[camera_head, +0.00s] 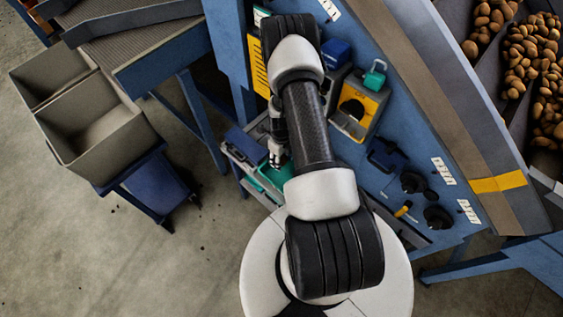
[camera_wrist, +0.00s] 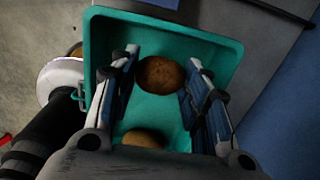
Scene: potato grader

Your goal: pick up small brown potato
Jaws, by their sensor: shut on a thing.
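A small brown potato (camera_wrist: 160,75) is between the fingertips of my gripper (camera_wrist: 161,68) in the wrist view. The gripper is shut on it, with one finger at each side. The potato is over or inside a teal bin (camera_wrist: 222,50); its height above the floor of the bin is hard to tell. A second, lighter brown potato (camera_wrist: 143,138) lies in the bin, partly hidden by the gripper body. In the head view my gripper (camera_head: 276,160) points down at the teal bin (camera_head: 277,180), largely hidden by my arm, and no potato shows there.
The blue grader frame (camera_head: 410,150) stands to the right, with a yellow device (camera_head: 358,105) on it. Many potatoes (camera_head: 530,60) lie on the upper right deck. Grey bins (camera_head: 105,140) stand at the left on a blue cart. The floor at lower left is clear.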

